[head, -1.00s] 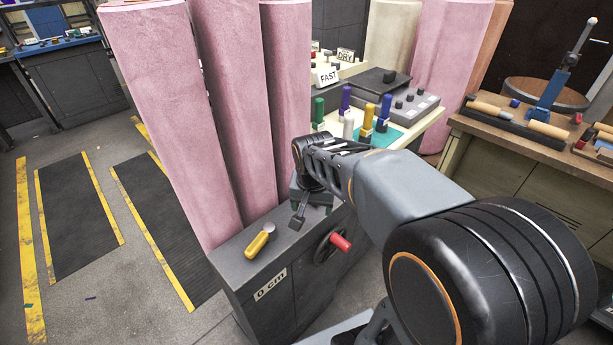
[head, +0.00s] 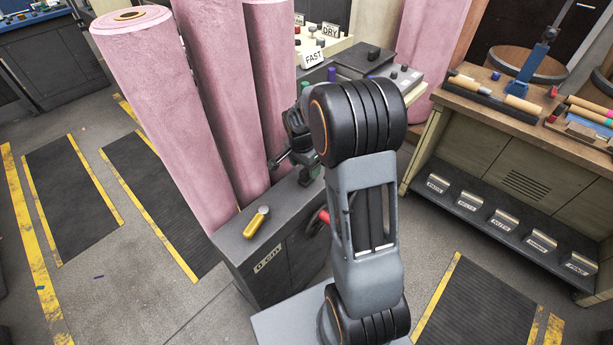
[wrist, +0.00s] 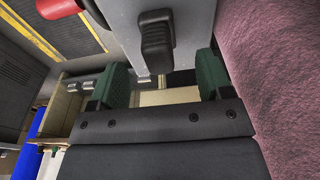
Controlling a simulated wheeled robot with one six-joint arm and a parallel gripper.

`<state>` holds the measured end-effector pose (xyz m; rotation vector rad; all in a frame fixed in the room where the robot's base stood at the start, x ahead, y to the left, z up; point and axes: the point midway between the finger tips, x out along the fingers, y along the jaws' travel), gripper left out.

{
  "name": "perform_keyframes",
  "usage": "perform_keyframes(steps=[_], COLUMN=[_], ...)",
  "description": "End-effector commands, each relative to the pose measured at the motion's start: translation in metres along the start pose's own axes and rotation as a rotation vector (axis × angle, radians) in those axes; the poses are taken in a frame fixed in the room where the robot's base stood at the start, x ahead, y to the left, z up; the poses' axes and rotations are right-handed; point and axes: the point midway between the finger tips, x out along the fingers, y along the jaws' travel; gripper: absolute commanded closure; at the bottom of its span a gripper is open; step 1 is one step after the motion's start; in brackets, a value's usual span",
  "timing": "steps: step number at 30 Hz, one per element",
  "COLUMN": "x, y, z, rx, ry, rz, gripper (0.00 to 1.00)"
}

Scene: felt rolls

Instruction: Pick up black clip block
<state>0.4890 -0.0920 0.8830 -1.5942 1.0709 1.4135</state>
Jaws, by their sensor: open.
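The black clip block (wrist: 155,42) shows in the wrist view on a grey surface, with a broad end and a narrower end. My gripper (wrist: 162,80) is open, with one green finger on each side of the picture's middle. The block lies just beyond the gap between the fingers, with clear room on both sides. I cannot tell its exact distance from the fingertips. In the head view my gripper (head: 302,168) is low over the dark cabinet top, partly hidden by my arm. I cannot pick out the block surely there.
Tall pink felt rolls (head: 203,100) stand close by; pink felt fills the wrist view's right edge. A yellow-handled object (head: 257,222) lies on the cabinet (head: 235,245). A red knob (head: 323,215) projects from its side.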

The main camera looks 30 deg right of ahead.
Motion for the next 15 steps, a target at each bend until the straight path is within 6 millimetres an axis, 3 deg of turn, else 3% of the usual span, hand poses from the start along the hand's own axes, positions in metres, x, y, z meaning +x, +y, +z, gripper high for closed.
perform_keyframes(steps=[5,15], x=[0.009,0.050], y=[0.001,0.001], z=[0.000,0.001], rx=[0.000,0.000], ry=[-0.001,-0.001], rz=[0.002,0.001], gripper=[0.28,0.28])
